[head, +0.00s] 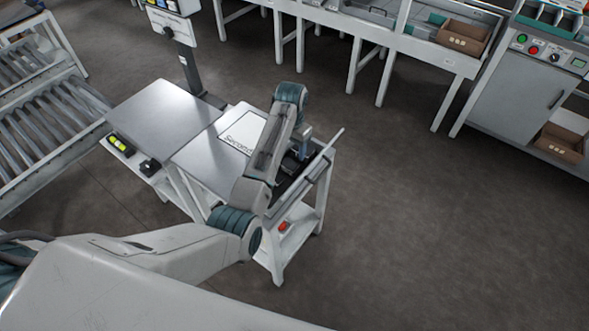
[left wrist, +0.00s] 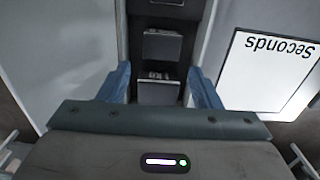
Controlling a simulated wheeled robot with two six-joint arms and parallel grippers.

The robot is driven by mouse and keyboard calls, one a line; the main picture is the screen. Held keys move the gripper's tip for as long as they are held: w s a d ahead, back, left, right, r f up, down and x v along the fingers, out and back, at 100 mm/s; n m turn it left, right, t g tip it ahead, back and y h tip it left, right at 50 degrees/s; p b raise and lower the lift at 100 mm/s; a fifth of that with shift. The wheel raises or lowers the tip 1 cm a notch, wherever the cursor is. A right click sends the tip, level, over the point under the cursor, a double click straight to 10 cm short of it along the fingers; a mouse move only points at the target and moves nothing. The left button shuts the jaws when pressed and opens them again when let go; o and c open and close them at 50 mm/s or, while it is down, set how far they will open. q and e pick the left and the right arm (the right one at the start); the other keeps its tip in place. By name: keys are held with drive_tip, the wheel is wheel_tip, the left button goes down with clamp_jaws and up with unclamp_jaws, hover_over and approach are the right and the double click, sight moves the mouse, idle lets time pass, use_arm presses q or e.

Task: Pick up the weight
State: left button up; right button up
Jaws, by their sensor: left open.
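My left gripper (left wrist: 160,80) is open, and its two blue fingers stand on either side of a dark strip in the left wrist view. Within that strip, a grey block (left wrist: 158,92) shows between the fingers, with a second grey block (left wrist: 162,46) beyond it. Either may be the weight; I cannot tell which. No contact with the fingers is visible. In the head view, my left gripper (head: 301,150) is over the dark area at the right end of the table, and my arm hides much of that spot. My right gripper is not in view.
A white "Seconds" sheet (head: 243,130) lies beside the gripper and also shows in the left wrist view (left wrist: 265,75). A grey plate (head: 165,115) is to its left. A pale rail (head: 318,165) edges the table's right side. Open floor (head: 420,220) lies right.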

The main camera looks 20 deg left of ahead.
sight(290, 164)
use_arm(q)
drive_tip(key=shift+a+f, duration=0.15)
drive_tip(key=shift+f, duration=1.3)
drive_tip(key=f, duration=0.1)
drive_tip(key=f+p, duration=0.1)
drive_tip(key=f, duration=0.3)
drive_tip(key=shift+s+a+f, duration=0.1)
drive_tip(key=shift+s, duration=0.15)
drive_tip(key=c, duration=1)
drive_tip(key=shift+c, duration=0.5)
drive_tip(key=shift+w+r, duration=0.1)
drive_tip(key=shift+r, duration=0.3)
wheel_tip(290, 164, up, 9)
drive_tip(key=shift+b, duration=0.4)
drive_tip(key=shift+r, duration=0.2)
